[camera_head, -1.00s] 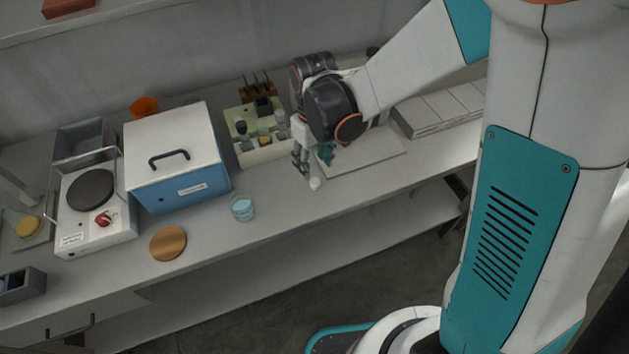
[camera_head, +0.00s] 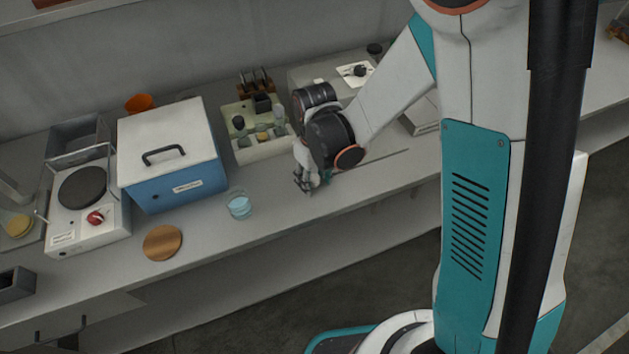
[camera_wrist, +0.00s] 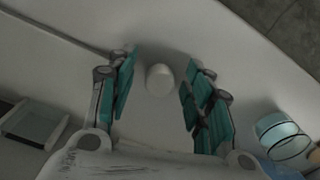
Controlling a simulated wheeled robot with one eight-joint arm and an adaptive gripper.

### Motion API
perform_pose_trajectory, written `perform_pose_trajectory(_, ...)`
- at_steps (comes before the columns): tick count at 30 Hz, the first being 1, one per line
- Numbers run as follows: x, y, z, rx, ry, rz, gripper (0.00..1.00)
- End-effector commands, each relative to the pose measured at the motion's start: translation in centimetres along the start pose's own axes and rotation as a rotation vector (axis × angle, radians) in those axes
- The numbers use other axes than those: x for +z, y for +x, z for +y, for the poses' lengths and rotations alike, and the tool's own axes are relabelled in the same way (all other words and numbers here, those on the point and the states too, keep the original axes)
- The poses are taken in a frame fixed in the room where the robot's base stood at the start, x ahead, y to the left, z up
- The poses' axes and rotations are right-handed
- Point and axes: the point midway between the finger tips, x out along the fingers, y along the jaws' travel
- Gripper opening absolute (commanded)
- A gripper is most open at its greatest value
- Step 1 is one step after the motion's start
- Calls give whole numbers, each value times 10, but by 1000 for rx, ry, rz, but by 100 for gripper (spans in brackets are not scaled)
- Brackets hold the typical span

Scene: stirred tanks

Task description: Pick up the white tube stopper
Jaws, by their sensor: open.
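The white tube stopper (camera_wrist: 159,79) stands on the light bench top in the wrist view, seen as a small round-topped white piece. My gripper (camera_wrist: 158,85) is open, with one teal-padded finger on each side of the stopper and a gap on both sides. In the head view my gripper (camera_head: 312,183) is low over the bench near its front edge. The stopper cannot be made out there; the gripper seems to hide it.
A glass beaker with blue liquid (camera_head: 239,206) stands left of my gripper, and shows in the wrist view (camera_wrist: 281,136). A wooden disc (camera_head: 162,243), a blue box with white lid (camera_head: 175,155) and a hotplate (camera_head: 88,208) are farther left. A rack (camera_head: 262,150) stands behind.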

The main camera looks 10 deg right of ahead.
Motion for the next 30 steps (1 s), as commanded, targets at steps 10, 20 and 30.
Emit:
perform_pose_trajectory(10, 0, 0, 0, 0, 0, 0, 13)
perform_pose_trajectory(20, 0, -2, 0, 0, 0, 0, 13)
perform_pose_trajectory(30, 0, -38, 0, 0, 0, 0, 12)
